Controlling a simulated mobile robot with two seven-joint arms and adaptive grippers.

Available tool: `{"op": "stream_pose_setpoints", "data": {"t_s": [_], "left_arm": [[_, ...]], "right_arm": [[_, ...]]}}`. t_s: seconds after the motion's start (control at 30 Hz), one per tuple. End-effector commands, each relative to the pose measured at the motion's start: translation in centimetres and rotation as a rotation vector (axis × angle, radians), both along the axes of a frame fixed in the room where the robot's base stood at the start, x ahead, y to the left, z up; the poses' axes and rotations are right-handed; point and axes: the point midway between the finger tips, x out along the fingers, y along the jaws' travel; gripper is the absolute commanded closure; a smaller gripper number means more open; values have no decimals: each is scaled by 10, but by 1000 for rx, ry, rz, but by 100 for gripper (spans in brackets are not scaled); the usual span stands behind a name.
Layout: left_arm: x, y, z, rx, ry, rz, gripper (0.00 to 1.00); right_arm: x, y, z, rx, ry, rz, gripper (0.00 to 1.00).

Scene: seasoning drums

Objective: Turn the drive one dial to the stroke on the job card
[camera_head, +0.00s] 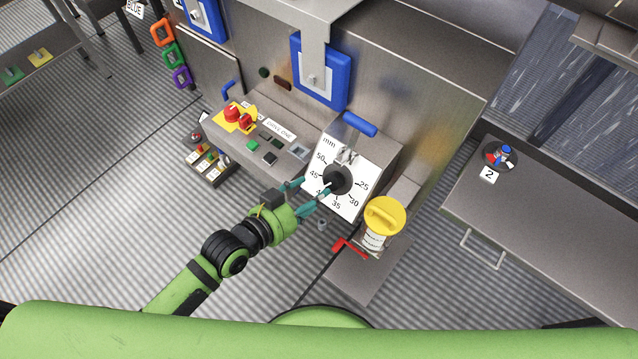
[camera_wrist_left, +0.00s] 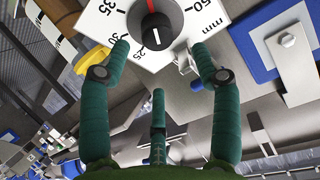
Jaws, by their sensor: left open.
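The dial is a dark round knob (camera_head: 337,180) on a white plate marked 25 to 50 mm, on the sloped console front. The knob also shows in the wrist view (camera_wrist_left: 156,26), with a white line and a red mark; I cannot tell its exact setting. My left gripper (camera_head: 310,190) is open at the dial's lower-left side. In the wrist view its fingertips (camera_wrist_left: 160,50) stand apart, with the knob beyond and between them. A blue board with a white card (camera_head: 338,84) hangs above, partly hidden by a metal bracket; its writing is unreadable. My right gripper is not in view.
A red emergency button (camera_head: 232,114) and several small buttons sit left of the dial. A blue handle (camera_head: 360,124) is just above it. A yellow-capped container (camera_head: 384,215) and red lever (camera_head: 350,247) are close at lower right. A grey cabinet (camera_head: 570,215) stands right.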

Motion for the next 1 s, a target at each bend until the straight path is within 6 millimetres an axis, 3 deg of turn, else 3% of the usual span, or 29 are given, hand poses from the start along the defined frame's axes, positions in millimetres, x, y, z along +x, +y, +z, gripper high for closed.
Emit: {"op": "stream_pose_setpoints", "data": {"t_s": [0.4, 0.77, 0.8, 0.93, 1.0], "left_arm": [[41, -35, -20, 1, -4, -2, 37], [47, -40, -24, 5, -4, -4, 37], [47, -39, -24, 5, -4, -4, 41], [47, -39, -23, 5, -4, -3, 90], [47, -40, -23, 4, -6, -2, 91]], "right_arm": [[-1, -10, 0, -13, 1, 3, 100], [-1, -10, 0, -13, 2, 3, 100], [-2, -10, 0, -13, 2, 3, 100], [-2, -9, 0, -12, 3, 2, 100], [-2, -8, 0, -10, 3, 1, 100]]}}
